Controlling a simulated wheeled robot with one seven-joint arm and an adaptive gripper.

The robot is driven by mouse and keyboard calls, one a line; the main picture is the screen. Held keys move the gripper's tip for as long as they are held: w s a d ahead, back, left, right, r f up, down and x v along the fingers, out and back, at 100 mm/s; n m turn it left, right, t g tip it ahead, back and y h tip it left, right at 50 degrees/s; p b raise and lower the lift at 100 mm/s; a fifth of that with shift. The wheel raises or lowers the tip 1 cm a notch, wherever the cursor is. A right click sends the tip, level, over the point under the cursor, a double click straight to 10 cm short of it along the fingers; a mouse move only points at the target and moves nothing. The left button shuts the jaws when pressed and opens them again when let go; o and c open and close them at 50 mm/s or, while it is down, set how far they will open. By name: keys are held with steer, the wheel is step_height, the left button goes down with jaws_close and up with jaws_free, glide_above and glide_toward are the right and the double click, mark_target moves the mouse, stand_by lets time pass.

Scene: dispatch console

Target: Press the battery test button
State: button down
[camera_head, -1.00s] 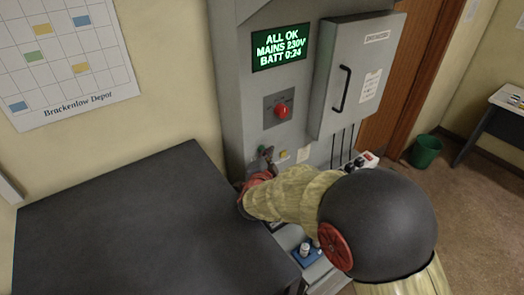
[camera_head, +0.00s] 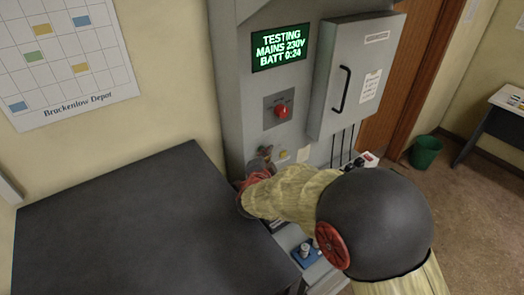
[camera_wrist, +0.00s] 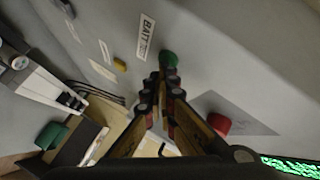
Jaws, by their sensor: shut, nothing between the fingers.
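The green battery test button (camera_wrist: 168,59) sits on the grey console panel beside a label (camera_wrist: 147,37) reading "BATT" and more text that is hard to read. My gripper (camera_wrist: 164,78) is shut and empty, its fingertips at the green button and seemingly touching it. In the head view my gripper (camera_head: 265,152) is at the panel below the red button, and it hides the green button there. The display (camera_head: 280,47) reads "TESTING MAINS 230V BATT 0:24" in green.
A red mushroom button (camera_head: 282,111) is above my gripper, and a yellow button (camera_head: 283,155) is to its right. A grey cabinet (camera_head: 352,75) with a black handle juts out at right. A dark tabletop (camera_head: 120,225) fills the lower left.

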stand_by(0.5)
steer(key=shift+s+d+b, duration=0.3)
steer(key=shift+s+d, duration=0.1)
steer(key=shift+s, duration=0.25)
steer(key=shift+s+d+b, duration=0.3)
steer(key=shift+s+d, duration=0.4)
steer(key=shift+s, duration=0.35)
steer(key=shift+s+d+b, duration=0.25)
steer(key=shift+s+d, duration=0.45)
steer(key=shift+s, duration=0.3)
stand_by(4.7)
